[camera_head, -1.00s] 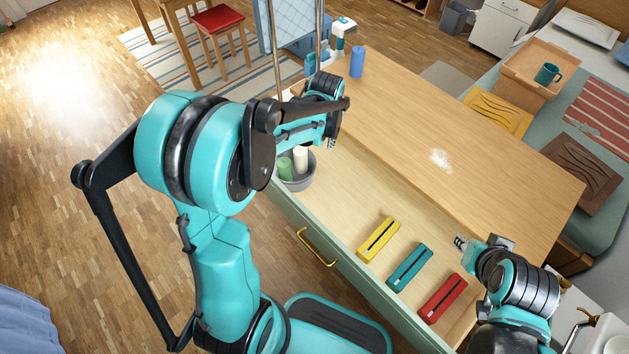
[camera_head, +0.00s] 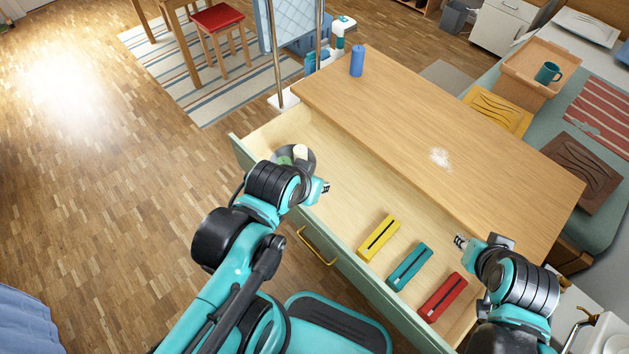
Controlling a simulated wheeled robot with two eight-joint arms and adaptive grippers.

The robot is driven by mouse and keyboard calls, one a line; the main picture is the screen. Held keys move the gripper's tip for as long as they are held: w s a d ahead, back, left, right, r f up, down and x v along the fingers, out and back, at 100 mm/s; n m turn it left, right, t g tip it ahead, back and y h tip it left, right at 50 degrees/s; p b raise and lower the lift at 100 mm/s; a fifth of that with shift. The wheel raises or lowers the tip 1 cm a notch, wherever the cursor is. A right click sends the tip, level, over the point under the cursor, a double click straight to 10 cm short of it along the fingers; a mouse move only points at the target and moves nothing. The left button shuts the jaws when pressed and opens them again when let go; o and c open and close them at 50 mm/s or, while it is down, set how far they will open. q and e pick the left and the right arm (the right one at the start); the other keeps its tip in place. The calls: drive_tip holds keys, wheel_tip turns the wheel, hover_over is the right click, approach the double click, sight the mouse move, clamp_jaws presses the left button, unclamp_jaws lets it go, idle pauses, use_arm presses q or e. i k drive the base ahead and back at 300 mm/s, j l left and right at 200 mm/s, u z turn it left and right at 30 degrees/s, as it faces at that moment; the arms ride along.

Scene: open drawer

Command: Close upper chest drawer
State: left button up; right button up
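The upper chest drawer (camera_head: 345,252) is pulled well out from under the wooden chest top (camera_head: 400,120). Its green front carries a brass handle (camera_head: 317,247). My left gripper (camera_head: 325,188) is over the drawer's left part, above its interior and beyond the front panel; its fingers are small and I cannot tell their opening. My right gripper (camera_head: 460,241) is over the right part of the drawer, near the chest top's front edge; its opening is also unclear. I see nothing held in either.
A blue cylinder (camera_head: 357,61) and a white patch (camera_head: 440,157) are on the chest top. Floor in front is clear.

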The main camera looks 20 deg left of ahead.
sight(363, 191)
drive_tip(key=u, duration=0.9)
drive_tip(key=k+j+z, duration=0.4)
drive_tip(key=i+j, duration=0.05)
drive_tip(key=i, duration=0.05)
